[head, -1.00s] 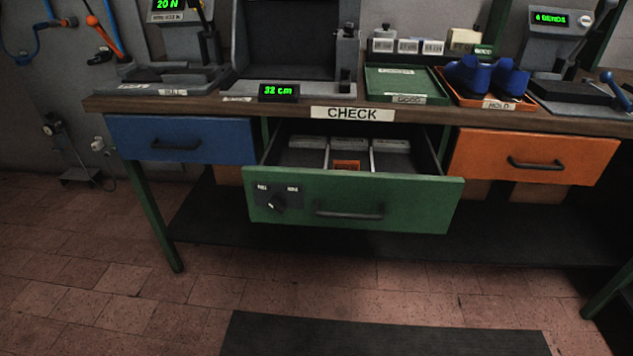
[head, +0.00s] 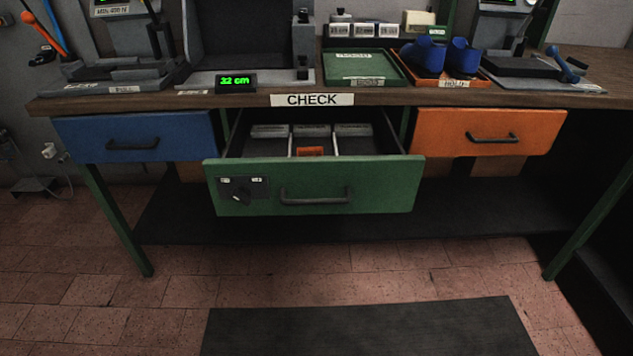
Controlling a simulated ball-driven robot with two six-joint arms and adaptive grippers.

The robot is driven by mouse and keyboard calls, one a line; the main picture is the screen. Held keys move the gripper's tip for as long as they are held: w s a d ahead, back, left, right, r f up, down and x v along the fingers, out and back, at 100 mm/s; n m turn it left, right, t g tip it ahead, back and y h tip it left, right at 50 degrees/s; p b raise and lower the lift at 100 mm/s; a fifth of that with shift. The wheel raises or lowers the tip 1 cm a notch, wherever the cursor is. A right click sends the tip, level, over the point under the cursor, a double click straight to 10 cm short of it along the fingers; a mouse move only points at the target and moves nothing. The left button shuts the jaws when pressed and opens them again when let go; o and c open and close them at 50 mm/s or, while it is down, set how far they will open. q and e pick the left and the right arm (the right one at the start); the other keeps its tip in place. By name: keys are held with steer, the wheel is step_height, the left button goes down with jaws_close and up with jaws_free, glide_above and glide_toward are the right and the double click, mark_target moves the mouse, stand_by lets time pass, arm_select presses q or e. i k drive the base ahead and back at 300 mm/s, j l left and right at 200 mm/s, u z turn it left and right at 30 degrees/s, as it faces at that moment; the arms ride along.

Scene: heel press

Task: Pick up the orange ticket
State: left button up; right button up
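The orange ticket (head: 310,151) lies inside the open green drawer (head: 388,188), in the middle compartment near the front wall. Only a small part of it shows above the drawer's front. Thin light dividers split the drawer into three compartments, each with a pale label strip at the back. Neither of my grippers shows in the head view.
Shut blue (head: 190,136) and orange (head: 437,131) drawers flank the green one. A dark mat (head: 370,330) lies on clear floor.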

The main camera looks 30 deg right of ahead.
mark_target(306, 152)
steer(key=i+j+z, duration=0.2)
steer(key=i+j, duration=0.4)
steer(key=i+j+z, duration=0.2)
steer(key=i+j, duration=0.3)
steer(key=j, duration=0.25)
